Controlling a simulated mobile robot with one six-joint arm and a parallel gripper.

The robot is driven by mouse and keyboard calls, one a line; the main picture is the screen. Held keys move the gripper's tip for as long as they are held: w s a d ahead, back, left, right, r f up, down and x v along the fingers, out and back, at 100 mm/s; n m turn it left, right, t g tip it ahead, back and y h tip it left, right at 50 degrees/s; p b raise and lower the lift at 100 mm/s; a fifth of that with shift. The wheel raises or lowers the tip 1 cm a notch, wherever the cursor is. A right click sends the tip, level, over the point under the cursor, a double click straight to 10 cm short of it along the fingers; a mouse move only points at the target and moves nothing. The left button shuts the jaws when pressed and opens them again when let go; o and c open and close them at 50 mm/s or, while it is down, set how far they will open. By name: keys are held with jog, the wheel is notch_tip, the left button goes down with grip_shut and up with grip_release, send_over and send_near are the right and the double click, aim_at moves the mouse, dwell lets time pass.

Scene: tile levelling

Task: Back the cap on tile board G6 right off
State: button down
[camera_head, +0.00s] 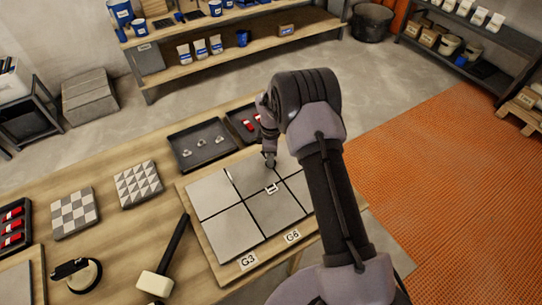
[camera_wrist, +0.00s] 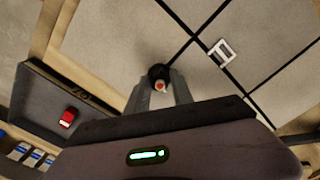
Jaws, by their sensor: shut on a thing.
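The tile board (camera_head: 222,273) carries grey tiles with dark joints and the labels G3 (camera_head: 248,261) and G6 (camera_head: 292,236) on its front edge. My gripper (camera_head: 270,162) points down at the far part of the tiles. In the wrist view, my gripper (camera_wrist: 160,88) is shut on a small dark round cap (camera_wrist: 158,71) with a red and white centre. The fingers hide its lower part, and I cannot tell whether it touches the tile. A white open clip (camera_head: 271,188) sits on a tile joint nearby; it also shows in the wrist view (camera_wrist: 228,59).
A dark tray (camera_head: 177,143) with small pale pieces and another with red pieces (camera_head: 235,114) lie behind the board. A mallet (camera_head: 155,283), a black-handled round tool (camera_head: 84,275) and patterned tile samples (camera_head: 74,213) lie left. Orange flooring (camera_head: 450,150) is right.

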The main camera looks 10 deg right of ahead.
jog(key=shift+n, duration=1.1)
jog(key=c, duration=1.1)
grip_release()
notch_tip(320, 180, up, 18)
jog(key=p, duration=0.4)
jog(key=shift+f, duration=0.25)
